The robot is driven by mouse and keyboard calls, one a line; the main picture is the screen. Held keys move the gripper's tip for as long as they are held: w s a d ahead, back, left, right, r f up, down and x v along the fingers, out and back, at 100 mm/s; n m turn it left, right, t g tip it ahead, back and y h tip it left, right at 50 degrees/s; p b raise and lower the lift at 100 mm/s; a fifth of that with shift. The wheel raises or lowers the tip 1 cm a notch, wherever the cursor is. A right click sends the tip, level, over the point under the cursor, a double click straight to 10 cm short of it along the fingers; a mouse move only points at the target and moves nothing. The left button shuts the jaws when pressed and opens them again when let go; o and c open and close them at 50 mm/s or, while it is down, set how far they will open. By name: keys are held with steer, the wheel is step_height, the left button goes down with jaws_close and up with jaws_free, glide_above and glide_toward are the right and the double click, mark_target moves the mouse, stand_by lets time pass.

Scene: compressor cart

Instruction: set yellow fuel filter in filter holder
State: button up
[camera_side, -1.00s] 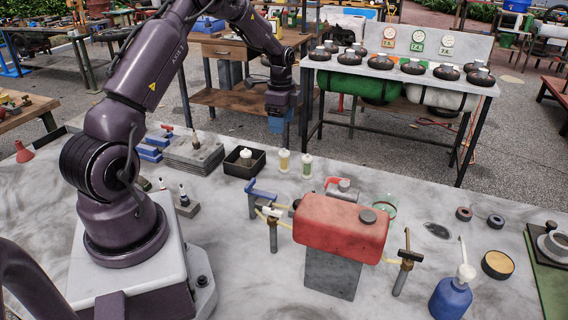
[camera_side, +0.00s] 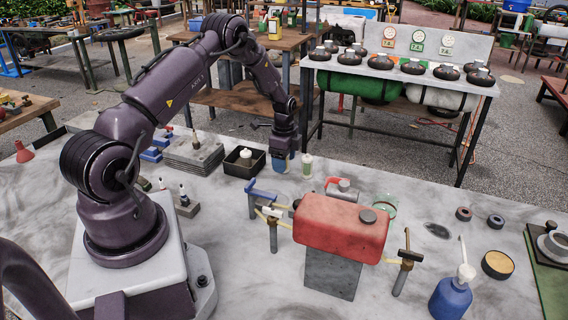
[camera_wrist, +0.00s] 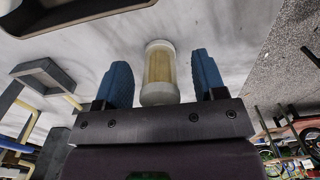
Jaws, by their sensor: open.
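The yellow fuel filter (camera_wrist: 159,72), a pale yellow cylinder with white end caps, stands between the blue fingers of my gripper (camera_wrist: 162,70) in the wrist view. A gap shows on each side, so the fingers are open around it without gripping. In the side view my gripper (camera_side: 281,162) is lowered at the far edge of the table and hides most of the filter. I cannot tell for sure which fixture is the filter holder; a blue bracket (camera_side: 262,192) on a grey post stands nearer, left of the red tank.
A green filter (camera_side: 307,166) stands just right of my gripper. A black bin (camera_side: 235,168) with a white-capped part is close on the left. The red tank (camera_side: 340,228) on its grey block and hammers on posts fill the middle. Grey plates (camera_side: 194,155) lie farther left.

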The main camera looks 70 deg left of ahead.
steer(key=shift+f, duration=0.15)
steer(key=c, duration=1)
steer(key=shift+c, duration=0.4)
